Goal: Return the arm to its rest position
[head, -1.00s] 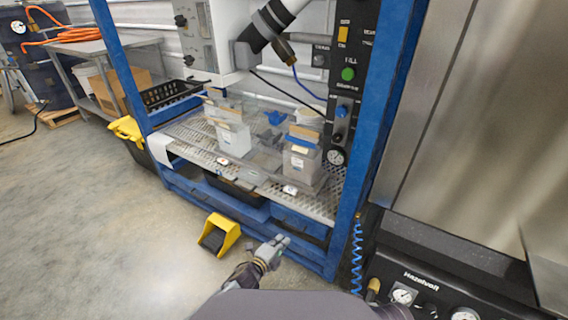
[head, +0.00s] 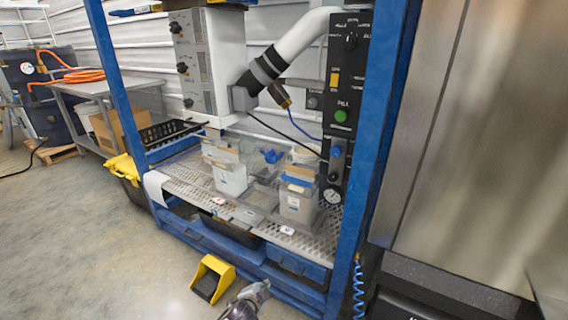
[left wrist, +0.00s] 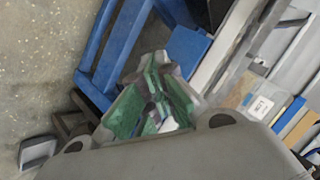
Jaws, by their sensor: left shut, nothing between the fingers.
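My left gripper (head: 258,290) shows at the bottom edge of the head view, low in front of the blue-framed hopper station, right of the yellow foot pedal. It is shut and holds nothing. In the left wrist view the gripper's green-padded fingers (left wrist: 154,88) are together, with part of the blue frame (left wrist: 112,45) beyond them. Most of my left arm is below the head view. My right gripper is in neither view.
A perforated shelf (head: 185,187) inside the frame bears grey bins (head: 297,205) with cards. The yellow foot pedal (head: 212,279) stands on the floor. A blue coiled hose (head: 358,290) hangs at the right beside a steel cabinet (head: 440,150).

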